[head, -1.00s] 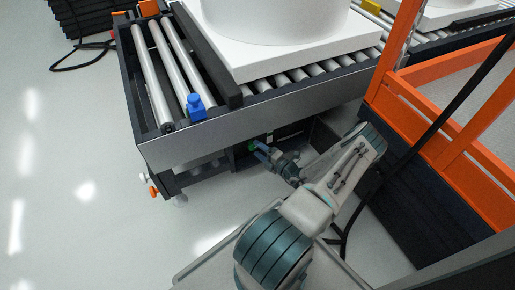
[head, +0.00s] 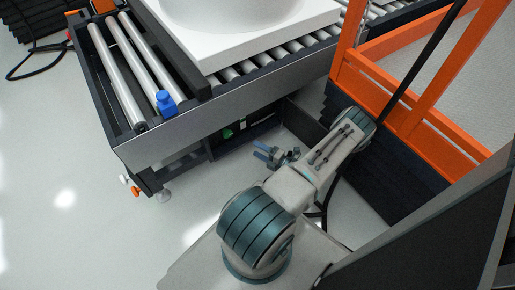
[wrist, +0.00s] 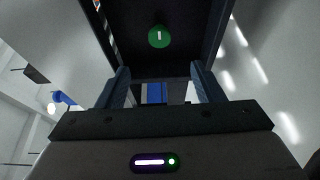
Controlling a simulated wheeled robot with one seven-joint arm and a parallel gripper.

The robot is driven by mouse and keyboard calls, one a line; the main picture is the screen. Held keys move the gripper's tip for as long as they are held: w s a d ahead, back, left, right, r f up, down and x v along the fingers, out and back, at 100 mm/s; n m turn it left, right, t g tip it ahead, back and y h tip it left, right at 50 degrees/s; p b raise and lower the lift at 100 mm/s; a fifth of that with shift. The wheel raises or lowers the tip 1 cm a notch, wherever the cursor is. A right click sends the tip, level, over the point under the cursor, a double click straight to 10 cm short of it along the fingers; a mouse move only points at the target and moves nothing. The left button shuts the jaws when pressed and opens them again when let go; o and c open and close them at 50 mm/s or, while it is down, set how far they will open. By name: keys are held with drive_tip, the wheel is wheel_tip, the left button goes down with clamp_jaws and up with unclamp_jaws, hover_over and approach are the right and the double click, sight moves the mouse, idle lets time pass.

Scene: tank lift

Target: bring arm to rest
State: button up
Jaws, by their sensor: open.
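My arm (head: 318,168) is bent low over my base, beside the conveyor. My gripper (head: 265,153) is open at its end, just in front of the conveyor's lower frame. In the wrist view the two dark fingers (wrist: 161,82) stand apart, with nothing gripped between them. A green round button marked 1 (wrist: 159,37) on a dark panel shows beyond the fingers. A blue part (wrist: 154,93) shows in the gap, farther off; I cannot tell what it is.
A roller conveyor (head: 200,122) carries a large white block (head: 240,40). A blue fitting (head: 166,103) sits on its near edge. An orange-railed lift (head: 400,110) with a dark bellows stands close on the right. Open floor (head: 60,150) lies on the left.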

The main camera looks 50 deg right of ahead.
drive_tip(key=w+a+r+n+g+y+p, duration=0.25)
drive_tip(key=a+r+n+g+p, duration=0.5)
drive_tip(key=r, duration=0.75)
drive_tip(key=w+a+r+n+g+y+p, duration=0.2)
drive_tip(key=w+a+r+n+g+p, duration=0.15)
drive_tip(key=r+n, duration=0.9)
drive_tip(key=w+a+r+n+g+y+p, duration=0.3)
drive_tip(key=a+r+n+p, duration=0.45)
drive_tip(key=r, duration=0.95)
drive_tip(key=s+a+r+n+h+p, duration=0.3)
drive_tip(key=r+n+p, duration=0.3)
drive_tip(key=r, duration=0.6)
drive_tip(key=s+a+r+n+h+p, duration=0.4)
drive_tip(key=r+n, duration=0.6)
drive_tip(key=r, duration=0.3)
drive_tip(key=s+a+r+n+h+p, duration=0.3)
drive_tip(key=s+a+r+n+p, duration=0.3)
drive_tip(key=r, duration=0.6)
drive_tip(key=shift+s+a+r+n+g+p, duration=0.25)
drive_tip(key=shift+a+n+g+p, duration=0.15)
drive_tip(key=shift+a+n+p, duration=0.55)
drive_tip(key=shift+d, duration=0.35)
